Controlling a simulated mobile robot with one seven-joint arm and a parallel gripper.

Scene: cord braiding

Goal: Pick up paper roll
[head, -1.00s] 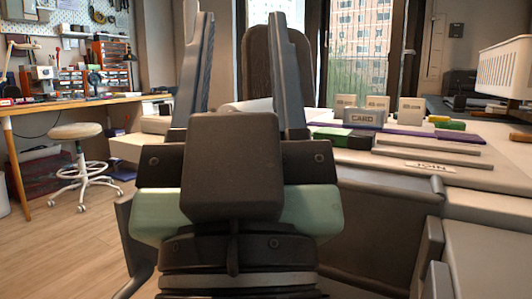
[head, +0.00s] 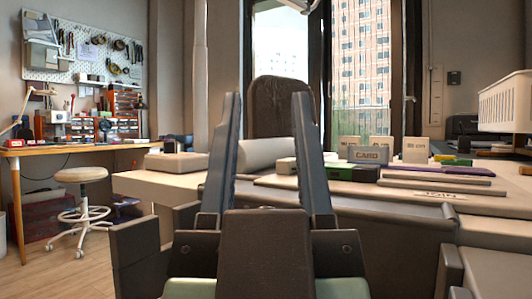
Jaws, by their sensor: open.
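A white paper roll (head: 262,151) lies on the light table behind my gripper, seen between its two fingers. Its left part is hidden by my left finger, and its right end lies near a small white and green block. My gripper (head: 267,100) is in the middle foreground with its two dark fingers pointing up in the picture, spread apart with nothing between them. The roll is farther off than the fingers, and I see no contact.
A dark chair back (head: 281,105) stands behind the table. A grey CARD block (head: 369,155), pale labelled blocks and a JOIN strip (head: 440,196) lie to the right. A white basket (head: 506,103) is at far right. A stool (head: 82,176) and workbench stand left.

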